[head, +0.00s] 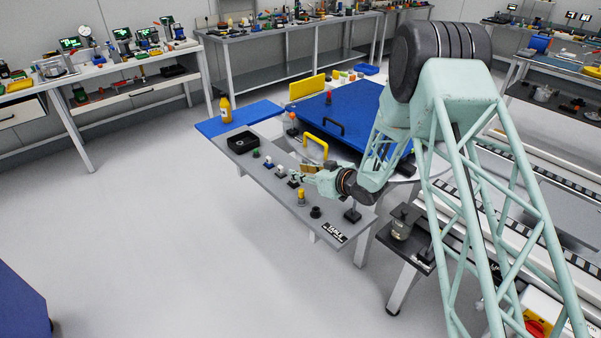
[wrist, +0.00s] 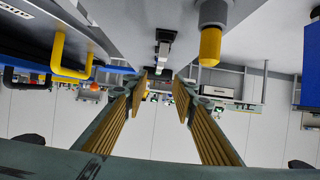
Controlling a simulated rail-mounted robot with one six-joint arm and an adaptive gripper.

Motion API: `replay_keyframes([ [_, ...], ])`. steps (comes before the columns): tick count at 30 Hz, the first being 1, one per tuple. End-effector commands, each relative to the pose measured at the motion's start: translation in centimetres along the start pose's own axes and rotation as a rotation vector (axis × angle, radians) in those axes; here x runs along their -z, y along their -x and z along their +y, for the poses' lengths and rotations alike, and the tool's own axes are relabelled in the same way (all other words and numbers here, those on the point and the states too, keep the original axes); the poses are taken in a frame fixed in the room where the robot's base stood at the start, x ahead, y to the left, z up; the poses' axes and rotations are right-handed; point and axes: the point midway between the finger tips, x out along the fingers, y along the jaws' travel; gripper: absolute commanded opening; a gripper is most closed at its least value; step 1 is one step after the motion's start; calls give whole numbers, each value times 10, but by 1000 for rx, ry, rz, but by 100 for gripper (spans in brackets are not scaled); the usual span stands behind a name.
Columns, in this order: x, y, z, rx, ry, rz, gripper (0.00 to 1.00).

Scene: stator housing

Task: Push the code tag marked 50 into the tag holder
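My gripper (head: 308,170) reaches in from the right over the grey table, low above its row of small parts. In the wrist view my gripper (wrist: 162,84) shows two ribbed yellow-brown fingers spread apart, with nothing held between them. The wrist picture is upside down, with the table top above. A small white, black and green part (wrist: 163,48) stands beyond the fingertips in that view. I cannot read the number 50 anywhere, and cannot tell which small part is the code tag or the tag holder.
A yellow-topped post (head: 301,197) stands near my gripper; a yellow cylinder also shows close by in the wrist view (wrist: 210,46). A black tray (head: 242,141), small green-topped part (head: 256,153), black round part (head: 315,212) and yellow handle (head: 316,141) are around.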

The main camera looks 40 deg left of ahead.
Motion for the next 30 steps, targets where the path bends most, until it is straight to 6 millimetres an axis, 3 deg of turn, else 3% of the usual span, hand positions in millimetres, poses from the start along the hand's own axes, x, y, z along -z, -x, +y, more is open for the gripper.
replay_keyframes([
  [11,-1,-14,0,1,1,0,25],
  [30,-1,-87,0,0,1,1,25],
])
